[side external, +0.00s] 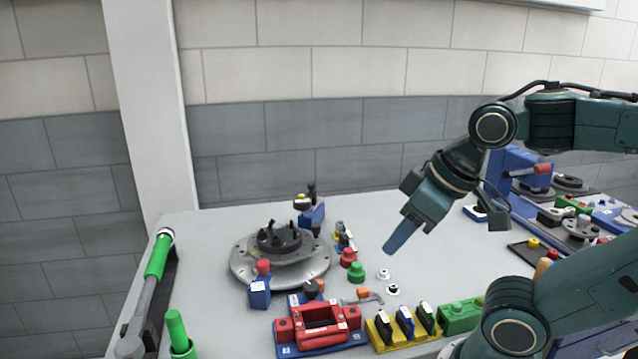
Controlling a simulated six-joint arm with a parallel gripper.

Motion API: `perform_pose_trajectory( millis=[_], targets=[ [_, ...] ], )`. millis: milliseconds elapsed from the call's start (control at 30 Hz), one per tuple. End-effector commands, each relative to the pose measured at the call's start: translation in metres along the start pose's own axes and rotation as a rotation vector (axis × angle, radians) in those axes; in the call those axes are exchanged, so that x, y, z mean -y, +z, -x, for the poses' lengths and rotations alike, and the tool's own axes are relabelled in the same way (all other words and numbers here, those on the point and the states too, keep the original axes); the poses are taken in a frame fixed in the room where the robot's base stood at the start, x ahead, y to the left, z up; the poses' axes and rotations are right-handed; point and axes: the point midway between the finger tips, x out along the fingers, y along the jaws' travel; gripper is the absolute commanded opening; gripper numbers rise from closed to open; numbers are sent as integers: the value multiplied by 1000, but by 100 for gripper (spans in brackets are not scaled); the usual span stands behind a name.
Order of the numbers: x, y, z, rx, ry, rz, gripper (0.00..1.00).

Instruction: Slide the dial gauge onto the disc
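The disc (246,277) is a light grey round plate lying flat on the table, with a dark stepped hub (280,241) and upright black studs at its centre. A small blue stand (313,216) with a black and yellowish piece (302,202) on top is just behind the disc at its right; this may be the dial gauge, but it is too small to be sure. My gripper (390,250) points down and left, above the table to the right of the disc and apart from it. Its blue fingers overlap from this side, so their opening is hidden. No held object shows.
A blue block with a red knob (260,285) stands at the disc's front edge. A red frame (318,327), yellow holder (392,330) and green block (461,314) line the front. A green-handled wrench (158,255) lies left. Small red and green knobs (356,271) sit between disc and gripper.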

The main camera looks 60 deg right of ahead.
Motion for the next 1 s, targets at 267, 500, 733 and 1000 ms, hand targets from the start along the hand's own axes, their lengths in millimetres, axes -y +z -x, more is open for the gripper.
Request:
perform_pose_trajectory(
  millis=[267,500,733,1000],
  targets=[
    [-1,-7,2,1,1,-1,45],
    [-6,-43,6,13,2,-5,45],
    [-22,-101,6,29,2,-7,45],
    [-56,-166,-5,46,1,-8,45]
  ],
)
